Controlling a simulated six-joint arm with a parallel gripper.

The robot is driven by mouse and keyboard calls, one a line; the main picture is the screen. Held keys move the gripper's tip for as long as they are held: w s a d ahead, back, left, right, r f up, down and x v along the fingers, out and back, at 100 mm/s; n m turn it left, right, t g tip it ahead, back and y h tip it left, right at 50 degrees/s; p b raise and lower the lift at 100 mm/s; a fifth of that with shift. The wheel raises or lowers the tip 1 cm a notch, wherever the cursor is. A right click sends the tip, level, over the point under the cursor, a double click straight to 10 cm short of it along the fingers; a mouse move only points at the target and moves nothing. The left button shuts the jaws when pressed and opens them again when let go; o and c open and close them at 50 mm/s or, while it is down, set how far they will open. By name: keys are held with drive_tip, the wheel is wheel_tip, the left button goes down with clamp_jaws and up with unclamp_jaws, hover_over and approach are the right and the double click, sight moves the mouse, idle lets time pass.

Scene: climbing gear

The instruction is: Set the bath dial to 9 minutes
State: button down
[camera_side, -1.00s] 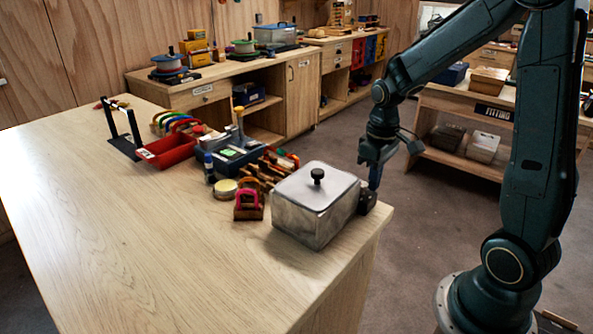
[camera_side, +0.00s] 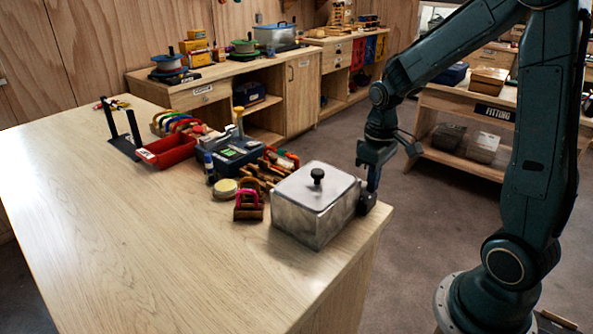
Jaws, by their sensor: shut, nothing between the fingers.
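A pink-handled brown item (camera_side: 249,205), a round yellow tin (camera_side: 225,188) and a blue machine (camera_side: 232,152) stand left of the bath. A red tray (camera_side: 168,151) lies farther back. The table's (camera_side: 130,240) front left is clear.

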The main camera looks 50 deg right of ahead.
drive_tip(key=shift+a, duration=0.3)
drive_tip(key=shift+s, duration=0.35)
drive_tip(key=shift+r, duration=0.15)
wheel_tip(320, 180, up, 6)
drive_tip(key=shift+f, duration=0.1)
idle(0.7)
drive_tip(key=s+a+r+t, duration=0.5)
drive_tip(key=s+a+r, duration=0.3)
drive_tip(key=s+a, duration=0.2)
drive_tip(key=shift+s+a+t, duration=0.3)
drive_tip(key=shift+s+a, duration=0.1)
drive_tip(key=shift+s, duration=0.2)
